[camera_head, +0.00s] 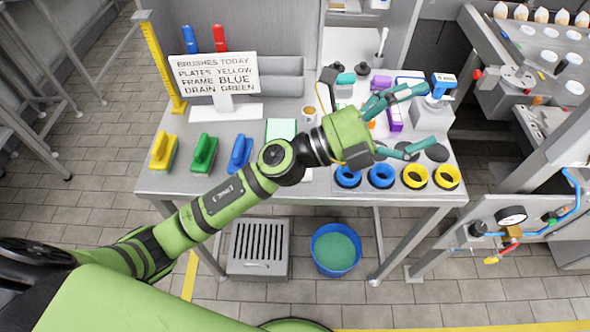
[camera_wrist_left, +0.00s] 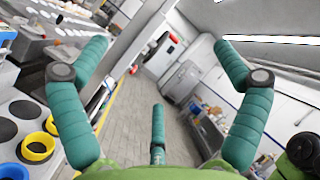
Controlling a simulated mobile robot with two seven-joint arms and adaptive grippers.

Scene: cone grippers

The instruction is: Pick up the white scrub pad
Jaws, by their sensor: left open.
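I cannot clearly make out a white scrub pad in either view; the back right of the steel table, with its small items, is partly hidden behind my left gripper. My left gripper (camera_head: 412,117) is green with teal fingers. It is open and empty, over the right part of the table and pointing right. In the left wrist view its fingers (camera_wrist_left: 160,60) are spread wide, with floor and room beyond them and nothing between. My right gripper is in neither view.
The steel table (camera_head: 225,165) holds a yellow brush (camera_head: 163,152), a green brush (camera_head: 204,152), a blue brush (camera_head: 240,153), and a lettered sign (camera_head: 214,75). Blue rings (camera_head: 348,177) and yellow rings (camera_head: 415,177) line the front right edge. A blue bucket (camera_head: 335,232) stands below.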

